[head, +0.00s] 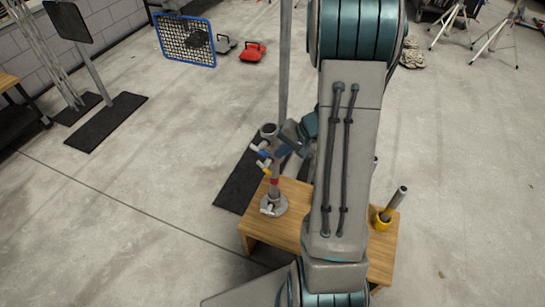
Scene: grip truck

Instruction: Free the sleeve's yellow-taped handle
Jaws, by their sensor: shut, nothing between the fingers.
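A grey upright post with a round base (274,205) stands on a small wooden table (262,239). Its sleeve carries several short side handles. The yellow-taped handle (266,169) is on the left side of the post, below a blue-taped handle (263,154). A red band (274,181) circles the post lower down. My gripper (281,153) is small and partly unclear, just right of the sleeve's upper part and close to the handles. It is shut and empty. I cannot tell whether it touches the sleeve. A pale handle (268,209) shows low at the base.
A yellow holder (382,221) with a grey tube (396,202) stands on the table's right end. My arm hides the table's middle. A tall pole (285,70) rises from a dark mat (235,185) behind. The concrete floor at left and right is largely free.

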